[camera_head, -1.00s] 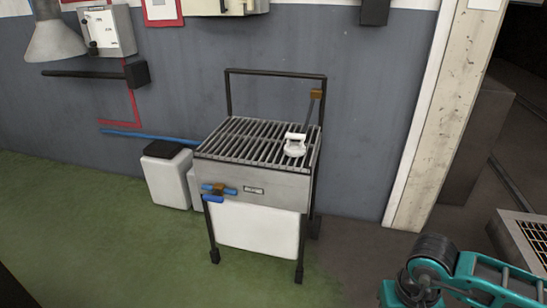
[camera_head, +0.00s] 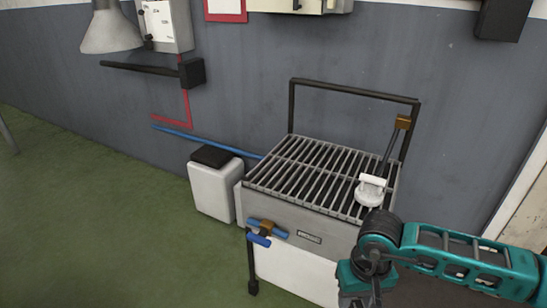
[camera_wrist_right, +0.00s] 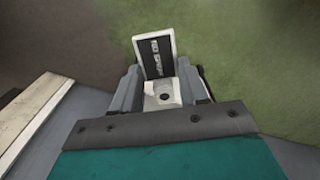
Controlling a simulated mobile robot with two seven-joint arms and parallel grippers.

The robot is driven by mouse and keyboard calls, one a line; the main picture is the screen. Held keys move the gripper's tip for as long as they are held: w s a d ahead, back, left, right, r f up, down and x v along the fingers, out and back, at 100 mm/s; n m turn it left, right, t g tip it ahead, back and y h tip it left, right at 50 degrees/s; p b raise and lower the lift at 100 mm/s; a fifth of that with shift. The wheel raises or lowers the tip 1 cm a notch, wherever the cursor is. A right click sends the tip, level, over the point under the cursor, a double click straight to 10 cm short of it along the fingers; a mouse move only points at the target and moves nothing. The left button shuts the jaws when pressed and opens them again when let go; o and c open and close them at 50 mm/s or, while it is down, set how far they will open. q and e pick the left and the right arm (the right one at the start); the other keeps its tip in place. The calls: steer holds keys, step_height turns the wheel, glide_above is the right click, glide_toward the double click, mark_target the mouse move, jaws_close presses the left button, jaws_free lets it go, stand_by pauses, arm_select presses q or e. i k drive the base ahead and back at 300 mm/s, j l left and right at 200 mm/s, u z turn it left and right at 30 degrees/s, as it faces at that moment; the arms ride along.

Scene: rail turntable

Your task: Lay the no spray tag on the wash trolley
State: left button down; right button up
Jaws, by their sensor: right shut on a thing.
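The no spray tag (camera_wrist_right: 160,57) is a small dark plate with a pale border and pale lettering, too blurred to read surely. My right gripper (camera_wrist_right: 164,84) is shut on its lower end in the right wrist view, over green and grey floor. The wash trolley (camera_head: 282,218) stands right of centre in the head view, with a slatted metal top, a grey front and a dark handle frame. My left gripper is in neither view.
A white brush or spray head (camera_head: 370,190) lies at the right of the slatted top; the remaining slats are bare. A blue-handled fitting (camera_head: 266,230) juts from the trolley's front. A white canister (camera_head: 214,184) stands to its left. A grey wall (camera_head: 250,80) is behind.

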mark_target(289, 168)
steer(key=i+j, duration=0.2)
steer(key=i, duration=0.3)
steer(key=i+j+u, duration=0.1)
steer(key=i, duration=0.4)
steer(key=j, duration=0.1)
